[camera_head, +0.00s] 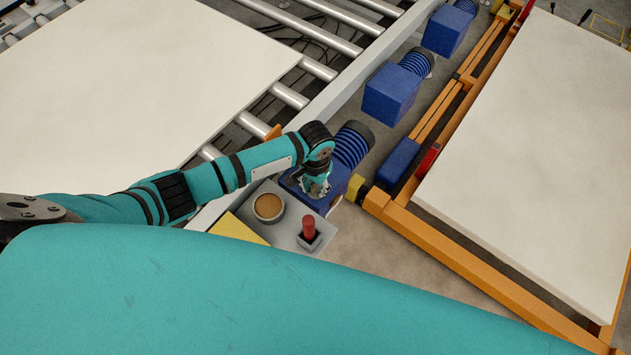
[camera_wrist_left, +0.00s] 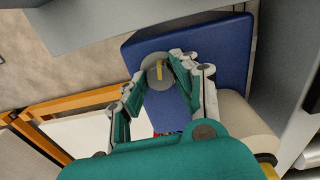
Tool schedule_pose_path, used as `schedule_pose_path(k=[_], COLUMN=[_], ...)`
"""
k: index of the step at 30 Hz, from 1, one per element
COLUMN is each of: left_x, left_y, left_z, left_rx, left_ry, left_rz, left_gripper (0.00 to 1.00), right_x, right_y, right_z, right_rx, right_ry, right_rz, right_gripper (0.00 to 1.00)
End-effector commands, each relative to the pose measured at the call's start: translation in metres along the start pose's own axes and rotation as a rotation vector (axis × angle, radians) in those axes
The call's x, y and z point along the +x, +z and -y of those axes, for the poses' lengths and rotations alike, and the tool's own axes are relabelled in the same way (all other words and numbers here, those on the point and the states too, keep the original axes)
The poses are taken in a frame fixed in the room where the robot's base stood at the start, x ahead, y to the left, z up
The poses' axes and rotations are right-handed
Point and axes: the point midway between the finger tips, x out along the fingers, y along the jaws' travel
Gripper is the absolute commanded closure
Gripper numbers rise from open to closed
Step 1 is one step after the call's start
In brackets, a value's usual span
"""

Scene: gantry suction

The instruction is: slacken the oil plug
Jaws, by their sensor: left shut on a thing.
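The oil plug (camera_wrist_left: 158,72) is a grey disc with a yellow bar across it, on the face of a blue gearbox housing (camera_wrist_left: 218,45) in the left wrist view. The plug is hidden there by the gripper. I cannot tell whether the plug is turned. My right gripper is in neither view.
A grey stand (camera_head: 285,231) holds a tan-filled round cup (camera_head: 268,207) and a red-handled item (camera_head: 309,226). A roller conveyor (camera_head: 320,68) with a pale panel (camera_head: 130,80) lies left. An orange frame (camera_head: 430,232) lies right, beside another pale panel (camera_head: 540,150).

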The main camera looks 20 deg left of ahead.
Motion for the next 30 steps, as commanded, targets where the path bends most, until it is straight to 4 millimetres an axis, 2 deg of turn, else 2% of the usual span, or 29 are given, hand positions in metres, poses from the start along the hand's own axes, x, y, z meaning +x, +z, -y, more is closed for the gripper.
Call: schedule_pose_path(k=[1,3,12,21,30], left_x=[-0.006,-0.006,-0.004,-0.002,-0.001], left_y=[0.000,0.000,0.000,-0.001,-0.001], left_z=[-0.001,-0.001,-0.001,0.000,0.001], left_rx=[-0.037,-0.089,-0.297,-0.414,-0.439], left_ry=[0.002,0.002,0.001,0.001,0.000], left_rz=[0.001,0.001,0.001,-0.001,-0.003], left_gripper=[1.00,1.00,1.00,1.00,1.00], right_x=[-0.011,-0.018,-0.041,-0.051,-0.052], right_y=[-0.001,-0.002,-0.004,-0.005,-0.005], right_z=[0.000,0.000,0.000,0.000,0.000], right_rx=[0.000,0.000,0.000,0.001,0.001], right_ry=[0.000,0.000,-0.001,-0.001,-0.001], right_rz=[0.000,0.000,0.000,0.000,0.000], right_gripper=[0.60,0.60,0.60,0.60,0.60])
